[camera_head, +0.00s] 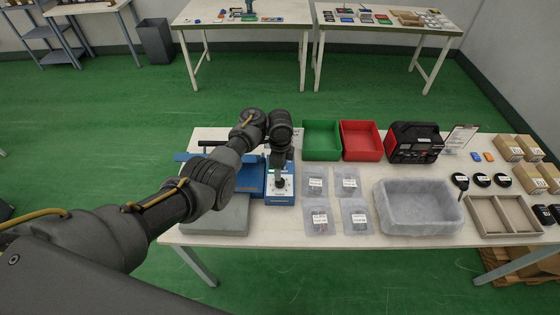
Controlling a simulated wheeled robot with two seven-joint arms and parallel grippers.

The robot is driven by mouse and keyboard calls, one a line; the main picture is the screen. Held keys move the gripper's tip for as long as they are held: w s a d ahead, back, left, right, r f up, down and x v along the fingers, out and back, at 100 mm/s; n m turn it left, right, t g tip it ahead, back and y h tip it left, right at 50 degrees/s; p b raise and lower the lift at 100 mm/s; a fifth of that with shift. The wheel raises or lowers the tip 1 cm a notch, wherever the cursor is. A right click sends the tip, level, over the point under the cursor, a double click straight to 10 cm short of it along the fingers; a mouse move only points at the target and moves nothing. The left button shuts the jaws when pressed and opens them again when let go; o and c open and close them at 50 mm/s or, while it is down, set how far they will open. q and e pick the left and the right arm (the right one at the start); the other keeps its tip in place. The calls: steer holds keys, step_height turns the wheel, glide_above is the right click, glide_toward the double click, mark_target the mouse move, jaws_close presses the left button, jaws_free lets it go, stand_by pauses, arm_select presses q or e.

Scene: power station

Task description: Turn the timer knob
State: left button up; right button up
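A blue machine (249,177) stands on the left part of the white table, with a white-topped control box (281,197) at its right end. My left gripper (280,178) points down over that white panel, at its upper part. The timer knob is not clearly visible; the gripper covers the spot below its tips. The fingers are too small and dark to tell whether they are open, shut or touching the knob. My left arm hides much of the machine's left side. My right gripper is not in view.
Several clear labelled bags (315,182) lie just right of the machine. Behind them are a green bin (321,153) and a red bin (361,154). A grey tray (376,198), a black-and-red device (414,156) and a divided box (468,210) stand further right.

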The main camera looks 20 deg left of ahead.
arm_select(q)
steer(key=shift+r, duration=1.6)
